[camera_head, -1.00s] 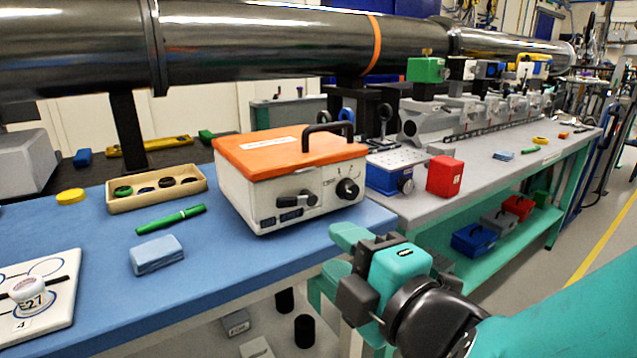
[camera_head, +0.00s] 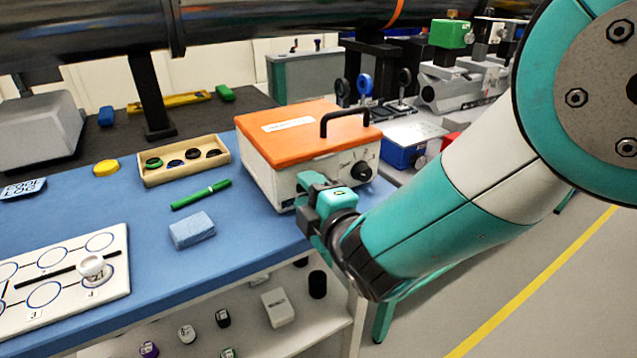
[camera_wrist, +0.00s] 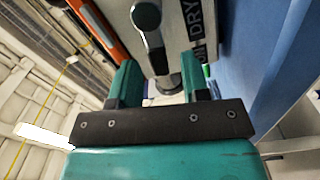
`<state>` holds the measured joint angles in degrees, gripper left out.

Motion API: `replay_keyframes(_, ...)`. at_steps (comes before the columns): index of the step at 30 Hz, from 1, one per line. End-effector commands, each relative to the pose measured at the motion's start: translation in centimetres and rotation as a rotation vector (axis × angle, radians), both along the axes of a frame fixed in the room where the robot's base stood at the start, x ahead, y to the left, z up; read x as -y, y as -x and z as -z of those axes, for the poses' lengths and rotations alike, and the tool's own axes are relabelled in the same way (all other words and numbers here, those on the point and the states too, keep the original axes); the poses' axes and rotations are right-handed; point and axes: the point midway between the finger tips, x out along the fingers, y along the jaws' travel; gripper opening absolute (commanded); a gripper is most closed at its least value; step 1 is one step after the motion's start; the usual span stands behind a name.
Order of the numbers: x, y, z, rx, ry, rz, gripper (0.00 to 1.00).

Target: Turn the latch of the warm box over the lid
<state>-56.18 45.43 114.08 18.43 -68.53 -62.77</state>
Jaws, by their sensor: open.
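The warm box (camera_head: 271,178) is a white case with a closed orange lid (camera_head: 290,128) and a black handle on top. It stands at the right end of the blue bench. Its dark grey latch (camera_wrist: 147,22) shows on the front in the wrist view, with the lid (camera_wrist: 100,30) to its left. My gripper (camera_head: 312,183) is at the box front and hides the latch in the head view. In the wrist view my gripper (camera_wrist: 160,68) is open, and the latch's lower end appears between its fingers. I cannot tell whether they touch it.
A black knob (camera_head: 361,171) is on the box front, right of my gripper. Left of the box are a wooden tray (camera_head: 185,172), a green pen (camera_head: 201,194) and a light blue block (camera_head: 192,230). A long dark pipe (camera_head: 90,35) runs behind.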

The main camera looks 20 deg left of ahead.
Motion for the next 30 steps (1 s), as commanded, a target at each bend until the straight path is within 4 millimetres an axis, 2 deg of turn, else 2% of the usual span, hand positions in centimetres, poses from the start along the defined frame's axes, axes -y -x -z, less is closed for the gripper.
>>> replay_keyframes(3,0.0,0.0,0.0,0.000,0.000,0.000,0.43)
replay_keyframes(9,0.0,0.0,0.0,0.000,0.000,0.000,0.00)
replay_keyframes(20,0.1,0.0,-0.1,-0.030,-0.024,0.001,0.00)
replay_keyframes(30,0.3,-0.3,-1.1,-0.199,-0.171,0.001,0.00)
